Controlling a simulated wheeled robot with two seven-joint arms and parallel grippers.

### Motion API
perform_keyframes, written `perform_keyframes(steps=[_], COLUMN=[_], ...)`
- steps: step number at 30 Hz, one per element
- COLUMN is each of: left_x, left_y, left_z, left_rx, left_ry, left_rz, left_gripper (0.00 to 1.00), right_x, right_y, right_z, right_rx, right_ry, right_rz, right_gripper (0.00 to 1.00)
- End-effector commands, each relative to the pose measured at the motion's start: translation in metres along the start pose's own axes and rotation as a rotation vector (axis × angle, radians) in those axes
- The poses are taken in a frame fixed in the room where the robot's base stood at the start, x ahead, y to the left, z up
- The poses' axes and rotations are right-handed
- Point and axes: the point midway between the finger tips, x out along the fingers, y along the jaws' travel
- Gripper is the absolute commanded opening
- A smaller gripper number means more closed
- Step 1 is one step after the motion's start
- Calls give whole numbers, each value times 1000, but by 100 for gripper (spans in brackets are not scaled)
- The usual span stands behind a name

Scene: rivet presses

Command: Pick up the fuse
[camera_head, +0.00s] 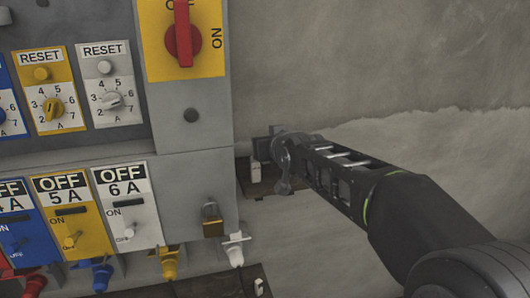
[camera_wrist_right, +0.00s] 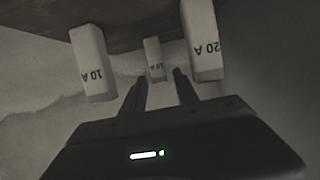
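Three white block-shaped fuses show in the right wrist view, where their labels appear upside down. One marked 10 A (camera_wrist_right: 91,65) is at the left, one with a label too small to read surely (camera_wrist_right: 154,60) is in the middle, and one marked 20 A (camera_wrist_right: 203,42) is at the right. My right gripper (camera_wrist_right: 159,75) is open, its fingers on either side of the middle fuse's lower part in the picture; I cannot tell whether they touch it. In the head view my right gripper (camera_head: 270,148) is at a small brown shelf, with one white fuse (camera_head: 256,171) showing beside it. My left gripper is out of view.
The shelf (camera_head: 285,187) is beside a grey panel (camera_head: 190,165) with dials, switches and a red knob (camera_head: 183,42). A padlock (camera_head: 212,220) and a white plug (camera_head: 234,248) are at its lower right. The concrete wall on the right is bare.

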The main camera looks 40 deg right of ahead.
Motion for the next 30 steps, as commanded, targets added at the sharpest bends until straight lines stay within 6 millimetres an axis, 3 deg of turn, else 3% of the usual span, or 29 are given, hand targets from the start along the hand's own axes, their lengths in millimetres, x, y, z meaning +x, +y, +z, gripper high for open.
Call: perform_keyframes(steps=[13, 30], left_x=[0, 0], left_y=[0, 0], left_z=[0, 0], left_rx=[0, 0], left_ry=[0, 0], left_rz=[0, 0], left_gripper=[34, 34], right_x=[0, -1], right_y=[0, 0], right_z=[0, -2], right_rx=[0, 0], right_ry=[0, 1], right_rz=[0, 0], right_gripper=[0, 0])
